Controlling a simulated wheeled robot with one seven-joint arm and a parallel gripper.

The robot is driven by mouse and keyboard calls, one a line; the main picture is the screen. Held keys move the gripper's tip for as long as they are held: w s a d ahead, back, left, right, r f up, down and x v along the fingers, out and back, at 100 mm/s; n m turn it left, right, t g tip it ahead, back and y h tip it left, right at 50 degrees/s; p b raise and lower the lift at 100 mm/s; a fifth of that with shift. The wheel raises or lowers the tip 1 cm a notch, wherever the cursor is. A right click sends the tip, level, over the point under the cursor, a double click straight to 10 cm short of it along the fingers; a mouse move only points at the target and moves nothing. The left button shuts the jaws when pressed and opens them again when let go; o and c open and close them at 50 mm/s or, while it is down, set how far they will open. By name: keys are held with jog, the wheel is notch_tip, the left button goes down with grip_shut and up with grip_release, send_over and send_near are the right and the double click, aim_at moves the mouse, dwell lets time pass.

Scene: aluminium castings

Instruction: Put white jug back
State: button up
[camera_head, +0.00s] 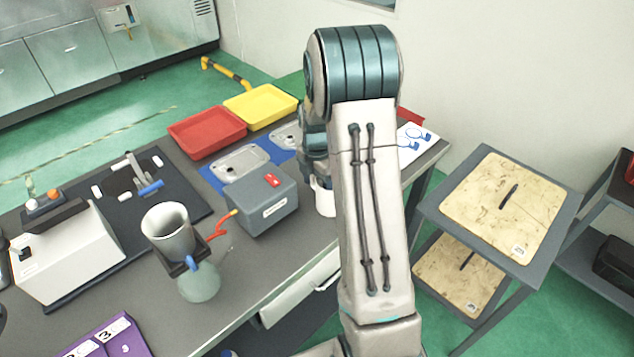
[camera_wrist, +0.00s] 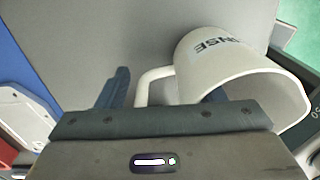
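The white jug (camera_head: 322,198) stands on the grey bench near its front edge, partly hidden behind my arm in the head view. In the wrist view the jug (camera_wrist: 228,68) shows dark lettering, upside down, and its open rim at the lower right. Its handle points left. My gripper (camera_wrist: 164,90) is open, with one finger left of the handle and the other at the jug's body by the rim. The handle lies between the fingers. Whether a finger touches the jug is unclear. The fingertips are hidden in the head view.
A grey box (camera_head: 262,205) stands left of the jug. Behind are a blue mat (camera_head: 211,177) with metal castings, a red tray (camera_head: 207,130) and a yellow tray (camera_head: 260,105). A white sheet with blue outlines (camera_head: 412,142) lies right of my arm. A grey cup (camera_head: 168,228) stands front left.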

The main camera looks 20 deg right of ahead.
notch_tip(320, 180, up, 12)
jog(key=shift+w+f+b, duration=0.1)
jog(key=shift+f+b, duration=0.1)
jog(key=shift+b, duration=0.1)
jog(key=shift+r, duration=0.35)
jog(key=shift+s+a+r, duration=0.2)
jog(key=shift+s+r, duration=0.05)
jog(key=shift+r, duration=0.05)
jog(key=s+a+r+m+t, duration=0.1)
jog(key=s+a+m, duration=0.4)
jog(key=s+m, duration=0.5)
jog(key=s+a+r+m+t, duration=0.2)
jog(key=s+a+m, duration=0.4)
jog(key=s+m, duration=0.5)
jog(key=s+r, duration=0.1)
jog(key=s, duration=0.2)
jog(key=shift+s, duration=0.2)
